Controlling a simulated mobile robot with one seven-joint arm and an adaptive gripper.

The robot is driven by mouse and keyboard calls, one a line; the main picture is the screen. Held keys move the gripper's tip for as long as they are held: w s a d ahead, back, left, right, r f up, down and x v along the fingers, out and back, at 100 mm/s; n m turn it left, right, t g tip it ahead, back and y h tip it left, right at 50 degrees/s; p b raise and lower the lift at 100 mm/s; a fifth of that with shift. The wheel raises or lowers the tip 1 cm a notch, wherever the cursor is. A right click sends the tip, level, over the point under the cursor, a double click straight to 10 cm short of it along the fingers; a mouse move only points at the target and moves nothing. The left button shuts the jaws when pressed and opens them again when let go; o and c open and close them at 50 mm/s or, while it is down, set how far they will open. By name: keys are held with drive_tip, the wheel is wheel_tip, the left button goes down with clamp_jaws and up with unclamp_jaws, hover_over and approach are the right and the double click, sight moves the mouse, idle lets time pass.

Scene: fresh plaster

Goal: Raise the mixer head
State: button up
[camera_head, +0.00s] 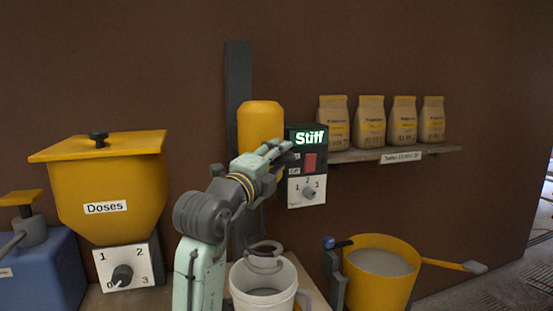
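The mixer head (261,116) is a yellow rounded cylinder on a dark upright column (238,72). A dark control box is on its right, with a lit green "Stiff" display (309,138), a red switch (310,161) and a dial (309,193) marked 1, 2, 3. Grey ring-shaped mixing parts (264,247) hang below, at the mouth of a white bucket (243,277). My gripper (281,151) is in front of the head's lower part, close to the box's left edge. It hides part of the head. I cannot tell whether it touches anything or whether its fingers are shut.
A yellow hopper (110,190) labelled "Doses", with its own dial (122,275), stands left. A yellow bucket (382,290) of grey mix stands right, a yellow-handled tool beside it. A shelf (355,155) holds several paper bags. A blue container (45,275) is far left.

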drive_tip(key=v, duration=1.2)
